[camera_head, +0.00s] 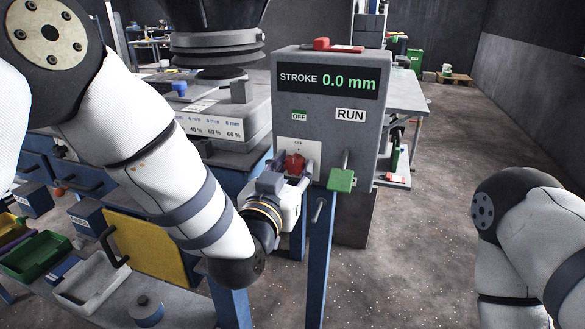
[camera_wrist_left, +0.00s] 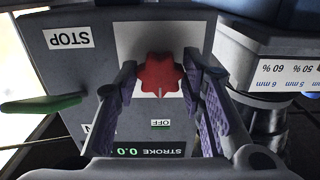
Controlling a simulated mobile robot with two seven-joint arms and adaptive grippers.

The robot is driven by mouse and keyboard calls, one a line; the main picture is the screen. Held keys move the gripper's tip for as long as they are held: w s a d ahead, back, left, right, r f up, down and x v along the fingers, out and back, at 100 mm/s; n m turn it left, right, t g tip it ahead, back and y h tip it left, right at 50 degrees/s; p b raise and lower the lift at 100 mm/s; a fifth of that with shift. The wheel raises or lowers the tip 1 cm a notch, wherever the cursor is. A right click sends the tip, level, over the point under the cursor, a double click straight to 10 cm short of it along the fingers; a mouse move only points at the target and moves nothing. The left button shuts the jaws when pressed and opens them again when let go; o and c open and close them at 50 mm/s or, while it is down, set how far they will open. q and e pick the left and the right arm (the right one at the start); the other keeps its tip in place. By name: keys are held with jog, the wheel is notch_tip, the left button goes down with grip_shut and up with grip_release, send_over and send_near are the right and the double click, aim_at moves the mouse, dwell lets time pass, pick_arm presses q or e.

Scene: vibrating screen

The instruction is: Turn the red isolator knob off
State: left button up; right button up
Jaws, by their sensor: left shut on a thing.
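The red isolator knob (camera_head: 293,162) sits on a white plate on the front of the grey control box (camera_head: 325,130). It shows as a lobed red disc in the left wrist view (camera_wrist_left: 161,75), where the picture is upside down. My left gripper (camera_head: 292,172) is at the knob, its two fingers on either side of it and shut on it. The fingers partly cover the knob in the head view. In the wrist view a small mark on the knob points toward the OFF label. My right arm shows at the right, but its gripper is out of view.
A green-handled lever (camera_head: 341,180) hangs right of the knob. The display (camera_head: 328,82) reads STROKE 0.0 mm. A blue post (camera_head: 319,250) stands below the box. Trays (camera_head: 37,254) and a yellow panel (camera_head: 150,245) are at lower left. Floor at right is open.

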pick_arm(q)
jog(key=shift+r, duration=0.1)
dwell(0.3)
jog(key=o, duration=1.1)
jog(key=v, duration=1.2)
